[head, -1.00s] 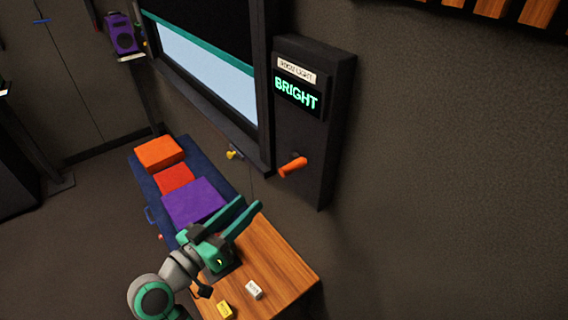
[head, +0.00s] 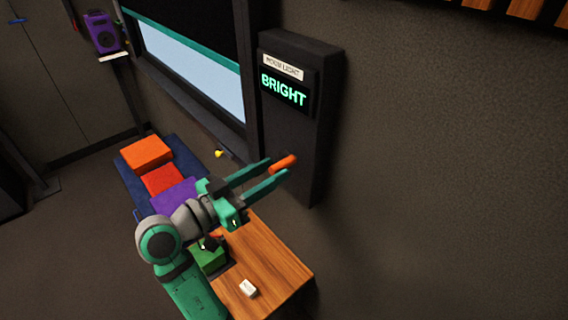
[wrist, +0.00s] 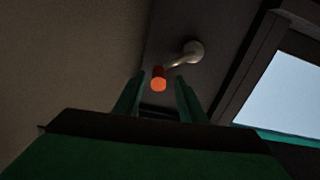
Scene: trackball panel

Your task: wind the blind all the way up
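The blind (head: 195,22) is a dark sheet with a teal bottom bar, partway down the window; pale glass shows below it. An orange crank handle (head: 283,162) sticks out from the dark wall panel right of the window. The panel's display (head: 284,90) reads BRIGHT under a "ROOM LIGHT" label. My gripper (head: 276,173) is open, its two teal fingers reaching toward the handle. In the wrist view the orange knob (wrist: 159,78) on its pale crank arm (wrist: 185,55) appears just beyond and between the fingertips. I cannot tell whether the fingers touch it.
A blue bench (head: 135,185) with orange, red and purple cushions is under the window. A purple speaker (head: 102,32) hangs at the left.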

